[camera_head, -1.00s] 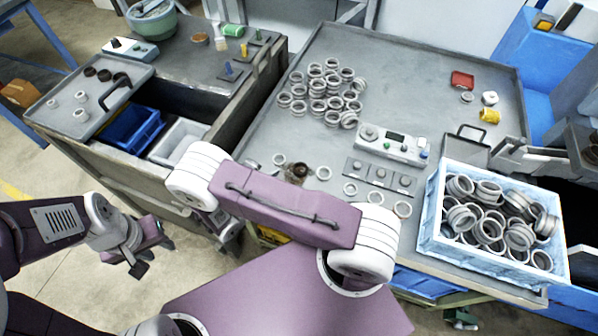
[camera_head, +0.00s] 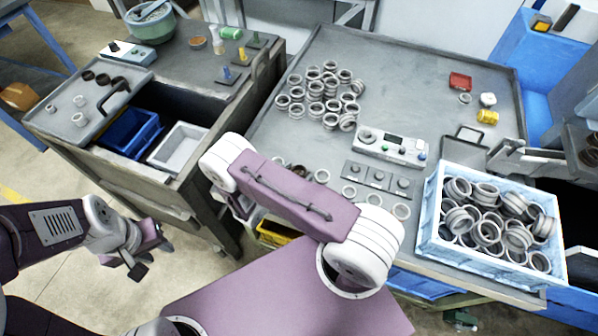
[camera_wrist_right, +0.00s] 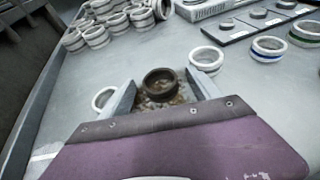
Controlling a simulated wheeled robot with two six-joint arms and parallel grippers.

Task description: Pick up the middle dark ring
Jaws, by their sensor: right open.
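The middle dark ring (camera_wrist_right: 160,88) lies on a patch of brownish grit on the grey table in the right wrist view. In the head view the dark ring (camera_head: 299,170) shows just above my right forearm, partly hidden by it. My right gripper (camera_wrist_right: 160,80) is open, with one finger on each side of the ring; I cannot tell whether they touch it. In the head view its fingers are hidden behind my arm. My left gripper (camera_head: 152,258) hangs over the floor at the left, away from the table, its fingers apart and empty.
A pale ring (camera_wrist_right: 104,98) lies left of the fingers, another (camera_wrist_right: 206,60) right of them. Stacked metal rings (camera_head: 322,95) stand behind. A control box (camera_head: 392,147), flat pads (camera_head: 379,177) and a blue crate (camera_head: 432,240) of rings are to the right.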

